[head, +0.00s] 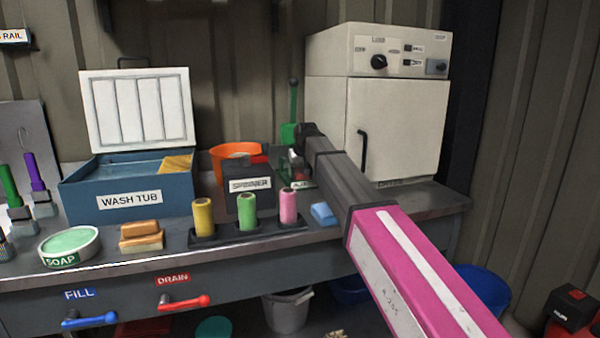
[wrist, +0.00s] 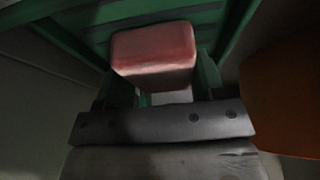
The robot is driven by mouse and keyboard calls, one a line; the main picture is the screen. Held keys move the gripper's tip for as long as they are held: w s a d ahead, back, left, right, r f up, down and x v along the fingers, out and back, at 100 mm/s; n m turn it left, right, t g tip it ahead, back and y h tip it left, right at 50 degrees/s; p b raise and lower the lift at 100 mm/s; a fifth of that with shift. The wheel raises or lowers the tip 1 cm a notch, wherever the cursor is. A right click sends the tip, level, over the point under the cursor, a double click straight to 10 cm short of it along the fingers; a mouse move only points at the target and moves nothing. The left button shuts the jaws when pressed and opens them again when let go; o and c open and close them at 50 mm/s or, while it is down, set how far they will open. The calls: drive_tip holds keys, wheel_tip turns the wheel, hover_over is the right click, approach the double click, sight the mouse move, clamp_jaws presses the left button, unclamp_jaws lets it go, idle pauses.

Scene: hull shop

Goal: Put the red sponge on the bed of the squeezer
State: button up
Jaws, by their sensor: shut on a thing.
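The red sponge (wrist: 155,52) is a block with rounded edges in the wrist view. My gripper (wrist: 168,78) is shut on it, with a finger at each side. Green slats and rails of the squeezer (wrist: 90,40) lie behind and around the sponge. I cannot tell whether the sponge touches the bed. In the head view the squeezer's green upright lever (head: 291,115) stands behind my arm. My arm hides most of the squeezer and my gripper there.
An orange bucket (head: 228,152) stands left of the squeezer, with a dark labelled box (head: 247,183) in front. A white cabinet (head: 400,120) stands right. Yellow, green and pink rolls, a blue sponge (head: 323,214) and the wash tub (head: 130,188) share the bench.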

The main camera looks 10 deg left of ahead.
drive_tip(key=o, duration=1)
drive_tip(key=shift+f, duration=0.1)
drive_tip(key=shift+c, duration=0.2)
drive_tip(key=v, duration=1.2)
drive_tip(key=shift+s, duration=0.1)
